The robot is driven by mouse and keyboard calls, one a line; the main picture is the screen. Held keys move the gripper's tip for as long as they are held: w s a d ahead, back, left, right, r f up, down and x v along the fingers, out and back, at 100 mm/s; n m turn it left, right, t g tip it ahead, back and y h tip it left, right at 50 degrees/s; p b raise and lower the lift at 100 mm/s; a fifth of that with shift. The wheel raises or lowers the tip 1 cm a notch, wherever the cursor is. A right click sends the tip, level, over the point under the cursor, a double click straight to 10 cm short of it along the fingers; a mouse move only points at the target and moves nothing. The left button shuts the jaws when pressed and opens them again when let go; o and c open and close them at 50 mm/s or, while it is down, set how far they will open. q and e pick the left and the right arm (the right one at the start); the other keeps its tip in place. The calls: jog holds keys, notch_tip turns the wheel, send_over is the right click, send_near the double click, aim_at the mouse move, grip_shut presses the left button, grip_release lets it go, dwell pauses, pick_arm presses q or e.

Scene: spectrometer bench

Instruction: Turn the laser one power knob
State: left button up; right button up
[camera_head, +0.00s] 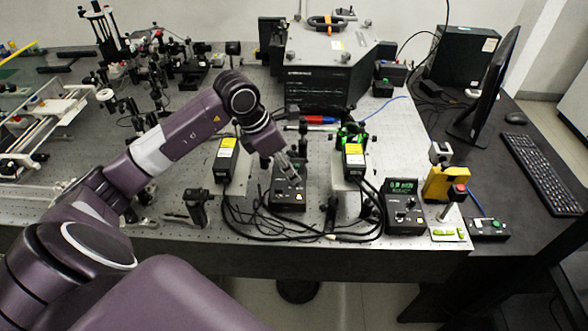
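A black control box (287,201) stands near the bench's front edge, with cables beside it. My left gripper (291,174) points down over its upper part and hides the display and knob area. The fingers look close together at the box, but I cannot tell whether they touch a knob or how far apart they are. A second black control box (404,212) stands to the right, with a lit green display and small knobs on its face. No label showing which is laser one is readable. My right gripper is not in view.
Black laser heads with yellow labels, one on the left (227,158) and one on the right (353,164), flank my gripper. Black cables (262,229) loop along the front edge. A yellow device (446,184), a monitor (488,88) and a keyboard (546,172) are farther right.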

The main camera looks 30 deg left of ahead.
pick_arm(q)
jog(key=x, duration=0.2)
jog(key=shift+w+d+f, duration=0.1)
jog(key=shift+w+f, duration=0.15)
jog(key=shift+w, duration=0.05)
jog(key=shift+w+f+p, duration=0.1)
jog(key=shift+f+p, duration=0.2)
jog(key=shift+f, duration=0.05)
grip_shut()
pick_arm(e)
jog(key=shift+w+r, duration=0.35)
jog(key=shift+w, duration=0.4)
